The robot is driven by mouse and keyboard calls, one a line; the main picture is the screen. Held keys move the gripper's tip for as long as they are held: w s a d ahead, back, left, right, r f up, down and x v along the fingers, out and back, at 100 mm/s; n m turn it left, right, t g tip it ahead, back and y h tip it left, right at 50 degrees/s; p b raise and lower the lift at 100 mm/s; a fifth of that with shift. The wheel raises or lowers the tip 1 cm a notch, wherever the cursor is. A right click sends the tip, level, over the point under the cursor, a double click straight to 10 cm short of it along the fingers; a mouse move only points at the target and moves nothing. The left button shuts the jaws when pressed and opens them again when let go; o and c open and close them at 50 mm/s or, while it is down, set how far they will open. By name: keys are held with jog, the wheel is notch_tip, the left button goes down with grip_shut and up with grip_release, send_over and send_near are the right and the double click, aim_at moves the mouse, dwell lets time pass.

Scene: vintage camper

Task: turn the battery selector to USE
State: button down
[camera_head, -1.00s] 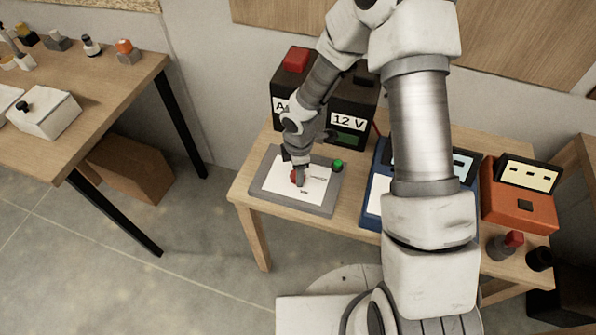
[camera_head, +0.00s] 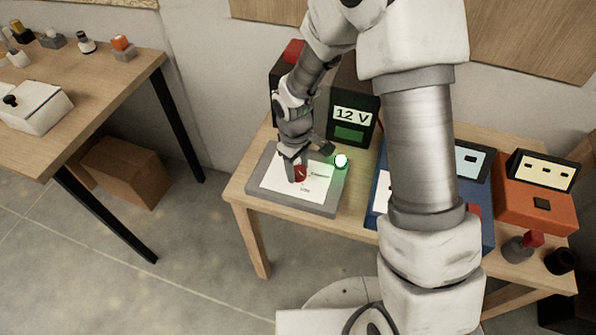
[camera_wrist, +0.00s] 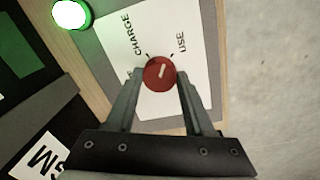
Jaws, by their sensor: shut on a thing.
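The battery selector is a grey panel with a white plate (camera_head: 275,172) on the wooden table. Its red round knob (camera_wrist: 160,73) carries a white line, which in the wrist view points up and right, toward the mark by the word USE (camera_wrist: 181,42). The word CHARGE (camera_wrist: 132,34) stands on the other side. My gripper (camera_wrist: 160,77) is shut on the knob, one finger on each side. In the head view my gripper (camera_head: 296,172) reaches down over the panel and partly hides the knob. A green lamp (camera_head: 341,161) at the panel's corner glows brightly; it also shows in the wrist view (camera_wrist: 70,14).
A dark battery box marked 12 V (camera_head: 353,120) stands behind the panel. To the right are a blue device (camera_head: 470,165), partly hidden by my arm, and an orange device (camera_head: 533,205). Another table (camera_head: 110,90) stands at the left, with open floor between.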

jog(key=shift+m+b, duration=0.7)
jog(key=shift+m, duration=0.9)
jog(key=shift+c, duration=1.4)
grip_release()
jog(key=shift+r, duration=0.1)
notch_tip(320, 180, up, 17)
jog(key=a+p, duration=0.1)
jog(key=shift+s+p, duration=0.3)
jog(key=shift+p, duration=0.1)
jog(key=shift+r, duration=0.1)
